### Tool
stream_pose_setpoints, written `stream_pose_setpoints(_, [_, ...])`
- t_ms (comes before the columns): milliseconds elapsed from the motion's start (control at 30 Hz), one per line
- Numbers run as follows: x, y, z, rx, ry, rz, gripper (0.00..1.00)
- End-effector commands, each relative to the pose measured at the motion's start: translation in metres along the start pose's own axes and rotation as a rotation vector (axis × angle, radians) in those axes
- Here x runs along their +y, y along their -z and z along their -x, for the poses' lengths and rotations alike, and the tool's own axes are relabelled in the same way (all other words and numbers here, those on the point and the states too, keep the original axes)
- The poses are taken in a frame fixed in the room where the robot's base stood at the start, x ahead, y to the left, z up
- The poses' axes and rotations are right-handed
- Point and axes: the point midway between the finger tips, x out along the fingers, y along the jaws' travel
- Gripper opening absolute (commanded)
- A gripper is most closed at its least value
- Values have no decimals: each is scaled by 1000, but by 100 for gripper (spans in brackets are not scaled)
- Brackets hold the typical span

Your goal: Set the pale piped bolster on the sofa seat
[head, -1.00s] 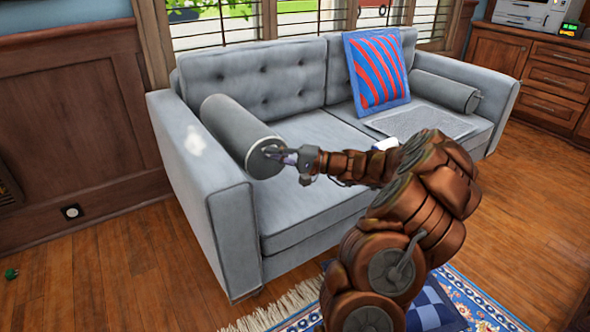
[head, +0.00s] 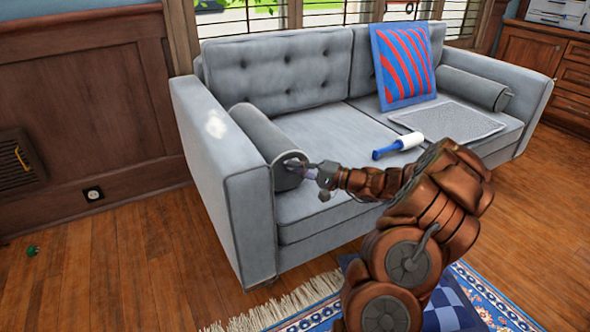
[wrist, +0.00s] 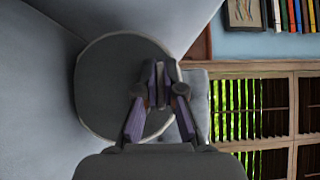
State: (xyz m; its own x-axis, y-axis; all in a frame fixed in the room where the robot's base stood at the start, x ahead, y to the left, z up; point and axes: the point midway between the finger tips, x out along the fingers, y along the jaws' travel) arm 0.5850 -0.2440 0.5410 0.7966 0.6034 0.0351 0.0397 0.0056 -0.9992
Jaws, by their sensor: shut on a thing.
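The grey bolster with piped ends (head: 262,137) lies lengthwise along the inside of the sofa's left armrest. It is low over the sofa seat (head: 335,130) and looks to be on it, though its underside is hidden. My gripper (head: 303,168) is shut on the bolster's near end. In the wrist view my gripper (wrist: 160,85) pinches the right part of the round end face (wrist: 105,90), which has a paler piped rim. The grey sofa (head: 250,250) has a tufted back.
A similar bolster (head: 474,88) lies by the right armrest. A striped red-and-blue cushion (head: 404,65) leans on the back. A speckled grey mat (head: 447,119) and a blue-handled white roller (head: 398,147) lie on the seat. A white patch (head: 215,124) marks the left armrest.

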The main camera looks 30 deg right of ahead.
Motion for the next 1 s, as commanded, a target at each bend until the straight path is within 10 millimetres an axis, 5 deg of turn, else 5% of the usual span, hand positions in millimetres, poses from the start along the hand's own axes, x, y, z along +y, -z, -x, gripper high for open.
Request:
stream_pose_setpoints(167, [2, 0, 0, 0, 3, 1, 0])
stream_pose_setpoints(200, [2, 0, 0, 0, 2, 0, 10])
stream_pose_setpoints(433, [2, 0, 0, 0, 1, -1, 32])
stream_pose_setpoints(800, [-2, 0, 1, 0, 0, -1, 32])
stream_pose_setpoints(1000, [-3, 1, 30, 4, 1, -2, 32])
